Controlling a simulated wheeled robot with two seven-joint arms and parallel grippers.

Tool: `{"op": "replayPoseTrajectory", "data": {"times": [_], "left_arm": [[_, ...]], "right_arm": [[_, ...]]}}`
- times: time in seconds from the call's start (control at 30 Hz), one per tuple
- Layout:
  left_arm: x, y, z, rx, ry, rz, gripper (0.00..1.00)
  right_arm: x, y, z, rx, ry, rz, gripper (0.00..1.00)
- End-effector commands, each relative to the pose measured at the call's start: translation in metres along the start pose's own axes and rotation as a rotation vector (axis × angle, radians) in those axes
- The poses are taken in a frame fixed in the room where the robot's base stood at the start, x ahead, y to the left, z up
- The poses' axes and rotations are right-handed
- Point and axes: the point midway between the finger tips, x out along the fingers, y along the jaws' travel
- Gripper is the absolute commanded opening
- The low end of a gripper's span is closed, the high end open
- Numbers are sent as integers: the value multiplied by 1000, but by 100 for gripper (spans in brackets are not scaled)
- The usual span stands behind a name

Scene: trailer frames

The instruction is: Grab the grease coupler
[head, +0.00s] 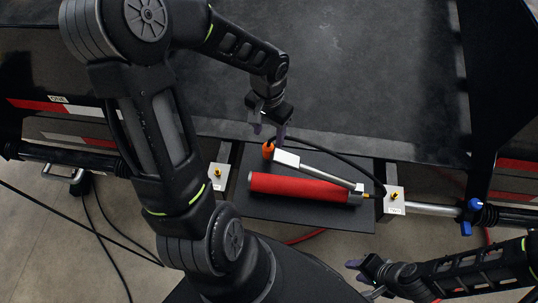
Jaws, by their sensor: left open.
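A grease gun with a red barrel (300,187) and a silver lever lies on a black shelf (290,213). A black hose (335,158) arcs from near an orange piece (268,150) at the gun's left end over to the right. A small brass-coloured tip (367,195) shows near the gun's right end. I cannot tell for sure which end is the grease coupler. My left gripper (269,129) is open just above the orange piece, fingers pointing down at it; contact is unclear. My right gripper (357,271) is low in the view, apart from the gun, and looks open and empty.
White blocks with brass fittings (217,176) stand on either side of the shelf; the right one (393,203) is near the hose. A blue-handled part (473,206) is on the metal bar. A dark flat deck (370,80) lies behind. Cables hang at left.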

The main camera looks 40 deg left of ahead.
Motion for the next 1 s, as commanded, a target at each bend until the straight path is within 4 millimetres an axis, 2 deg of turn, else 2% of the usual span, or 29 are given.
{"op": "replayPoseTrajectory", "data": {"times": [0.3,0.57,0.87,1.0], "left_arm": [[0,0,0,0,0,0,56],[25,0,0,1,-1,0,56],[26,0,0,0,0,0,56],[35,0,1,-1,-2,1,56]], "right_arm": [[0,0,0,0,1,0,36],[6,2,0,0,1,0,36],[6,2,0,0,1,0,36],[9,4,0,0,1,0,36]]}}
